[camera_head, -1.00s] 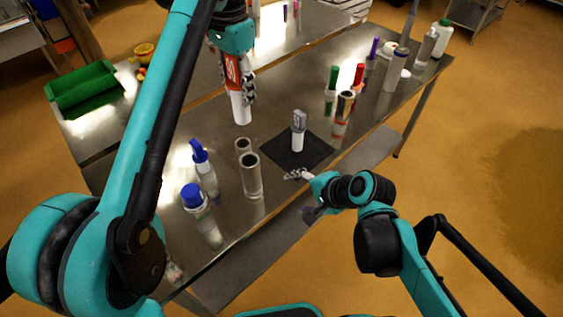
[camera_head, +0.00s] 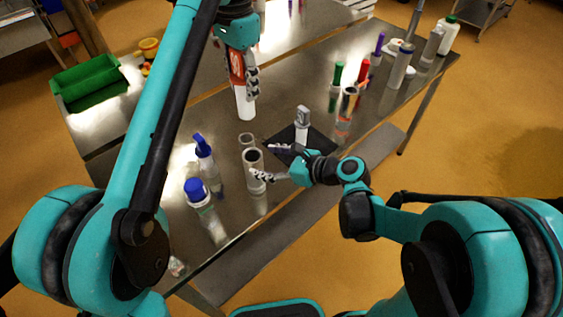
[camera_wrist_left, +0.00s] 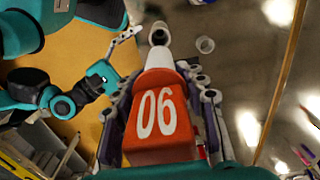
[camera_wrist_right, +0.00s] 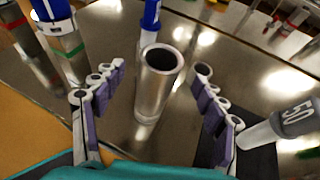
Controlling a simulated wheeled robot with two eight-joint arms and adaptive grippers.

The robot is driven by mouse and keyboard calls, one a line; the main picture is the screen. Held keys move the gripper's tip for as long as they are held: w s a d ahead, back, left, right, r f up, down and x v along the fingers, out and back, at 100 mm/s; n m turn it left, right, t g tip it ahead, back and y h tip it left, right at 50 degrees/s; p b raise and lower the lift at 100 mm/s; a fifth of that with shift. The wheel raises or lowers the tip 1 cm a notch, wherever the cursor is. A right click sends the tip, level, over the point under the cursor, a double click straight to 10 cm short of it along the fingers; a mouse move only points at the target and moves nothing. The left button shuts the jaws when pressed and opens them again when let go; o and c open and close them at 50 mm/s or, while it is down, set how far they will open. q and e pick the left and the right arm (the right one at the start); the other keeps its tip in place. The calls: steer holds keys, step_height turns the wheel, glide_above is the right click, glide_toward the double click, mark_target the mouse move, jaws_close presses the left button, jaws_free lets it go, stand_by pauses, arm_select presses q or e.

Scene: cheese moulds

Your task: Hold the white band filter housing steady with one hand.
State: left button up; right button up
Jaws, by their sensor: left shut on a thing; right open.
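A metal open-topped cylinder (camera_head: 253,160), likely the filter housing, stands upright at the near side of the table. The right wrist view shows the same cylinder (camera_wrist_right: 157,85); I cannot clearly make out a white band. My right gripper (camera_head: 268,162) is open, its fingers (camera_wrist_right: 159,68) on either side of the cylinder with gaps showing. My left gripper (camera_head: 239,75) is shut on a red tool marked 06 (camera_wrist_left: 160,115) with a white tube end (camera_head: 244,103), raised over the table behind the cylinder.
Blue-capped bottles (camera_head: 199,193) are to the left. A grey tool marked 50 (camera_wrist_right: 297,117) stands on a black mat (camera_head: 318,146) to the right. Several bottles and markers stand at the far right.

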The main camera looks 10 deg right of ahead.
mark_target(246, 111)
steer(key=x, duration=0.5)
steer(key=shift+f, duration=0.1)
steer(key=c, duration=1.5)
arm_select(q)
step_height(246, 111, down, 8)
steer(key=shift+a+r, duration=0.1)
steer(key=shift+r, duration=0.05)
arm_select(e)
steer(key=shift+c, duration=0.2)
